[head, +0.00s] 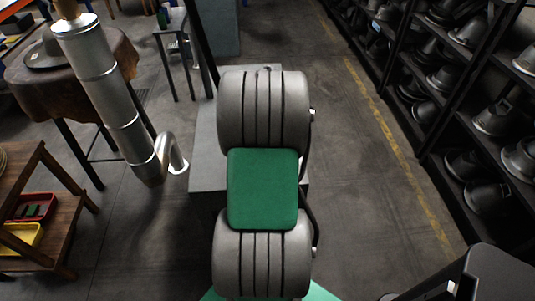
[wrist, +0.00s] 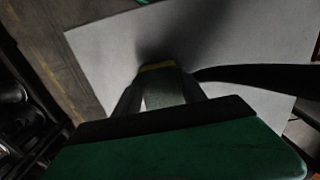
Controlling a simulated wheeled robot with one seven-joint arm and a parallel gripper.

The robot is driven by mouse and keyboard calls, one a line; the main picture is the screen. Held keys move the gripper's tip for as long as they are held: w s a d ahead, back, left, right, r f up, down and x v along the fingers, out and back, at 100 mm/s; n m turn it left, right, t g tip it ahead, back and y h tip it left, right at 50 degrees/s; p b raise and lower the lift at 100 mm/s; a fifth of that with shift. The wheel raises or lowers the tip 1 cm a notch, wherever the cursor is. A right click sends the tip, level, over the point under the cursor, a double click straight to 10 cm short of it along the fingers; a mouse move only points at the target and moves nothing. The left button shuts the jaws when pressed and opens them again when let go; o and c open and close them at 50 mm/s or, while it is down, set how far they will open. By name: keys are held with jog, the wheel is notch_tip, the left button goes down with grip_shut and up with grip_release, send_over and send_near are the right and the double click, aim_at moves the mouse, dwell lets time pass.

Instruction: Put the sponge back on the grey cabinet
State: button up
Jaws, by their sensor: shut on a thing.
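In the wrist view my gripper (wrist: 160,88) is shut on the sponge (wrist: 158,66), whose yellow edge and dull green body show between the two fingers. The sponge is over the pale top of the grey cabinet (wrist: 105,55), with a dark shadow just beyond it. I cannot tell whether it touches the top. In the head view the grey cabinet (head: 204,165) is mostly behind my arm, with its left strip showing. My arm hides the gripper and sponge there.
Dark shelves with metal hat moulds (head: 440,80) line the right side. At left are a metal pipe (head: 105,85), a round table (head: 75,90) with a hat form, and a wooden shelf (head: 50,210) with red and yellow trays. The floor right of the cabinet is clear.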

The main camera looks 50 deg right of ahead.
jog(key=shift+f, duration=0.1)
jog(key=o, duration=0.7)
jog(key=shift+f, duration=0.15)
jog(key=o, duration=0.5)
notch_tip(320, 180, up, 12)
jog(key=r, duration=0.1)
jog(key=w+a+n, duration=0.3)
jog(key=w+a, duration=0.3)
jog(key=a, duration=0.6)
jog(key=s+a+n+t, duration=0.1)
jog(key=a+n, duration=0.1)
jog(key=a, duration=0.6)
jog(key=a+f+n+t, duration=0.1)
jog(key=a+n, duration=0.1)
jog(key=a, duration=0.5)
jog(key=s+a+f+n+t, duration=0.1)
jog(key=a+n, duration=0.2)
jog(key=a, duration=0.5)
jog(key=shift+s+a, duration=0.35)
